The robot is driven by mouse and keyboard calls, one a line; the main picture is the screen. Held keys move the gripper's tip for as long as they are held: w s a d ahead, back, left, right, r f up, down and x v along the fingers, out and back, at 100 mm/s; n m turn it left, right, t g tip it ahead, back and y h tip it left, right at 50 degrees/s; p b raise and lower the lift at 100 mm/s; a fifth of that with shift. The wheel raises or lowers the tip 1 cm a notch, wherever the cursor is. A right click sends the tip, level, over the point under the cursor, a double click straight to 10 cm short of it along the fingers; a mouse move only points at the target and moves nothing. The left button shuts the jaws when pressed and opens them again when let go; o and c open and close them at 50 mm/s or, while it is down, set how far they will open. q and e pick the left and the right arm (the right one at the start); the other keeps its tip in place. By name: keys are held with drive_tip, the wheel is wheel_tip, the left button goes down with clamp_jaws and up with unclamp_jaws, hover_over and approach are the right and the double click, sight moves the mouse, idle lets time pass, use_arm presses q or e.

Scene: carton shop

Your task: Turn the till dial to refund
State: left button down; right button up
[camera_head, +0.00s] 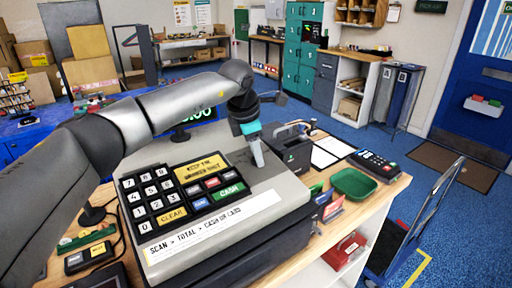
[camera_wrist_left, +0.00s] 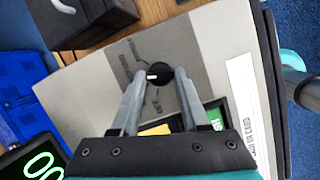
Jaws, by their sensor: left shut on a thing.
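The till (camera_head: 215,228) stands on the counter with its keypad and a grey top plate. In the left wrist view its dial (camera_wrist_left: 159,72) is a round black knob with a white mark that points left. Small labels surround the dial, too small to read surely. My left gripper (camera_head: 258,158) comes down onto the top plate behind the keypad and is shut on the dial. In the left wrist view its fingertips (camera_wrist_left: 158,76) lie on both sides of the knob. The dial is hidden by the fingers in the head view. My right gripper does not show clearly in either view.
A black printer (camera_head: 292,149), a clipboard (camera_head: 330,150), a card terminal (camera_head: 374,164) and a green tray (camera_head: 356,184) stand right of the till. The till's lit screen (camera_head: 195,118) is behind my left arm. A hand truck (camera_head: 405,235) is at the right on blue floor.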

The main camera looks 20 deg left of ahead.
use_arm(q)
drive_tip(key=shift+r+m, duration=0.1)
drive_tip(key=shift+m, duration=0.3)
drive_tip(key=shift+c, duration=2)
unclamp_jaws()
drive_tip(key=v, duration=1.5)
drive_tip(key=shift+a, duration=0.15)
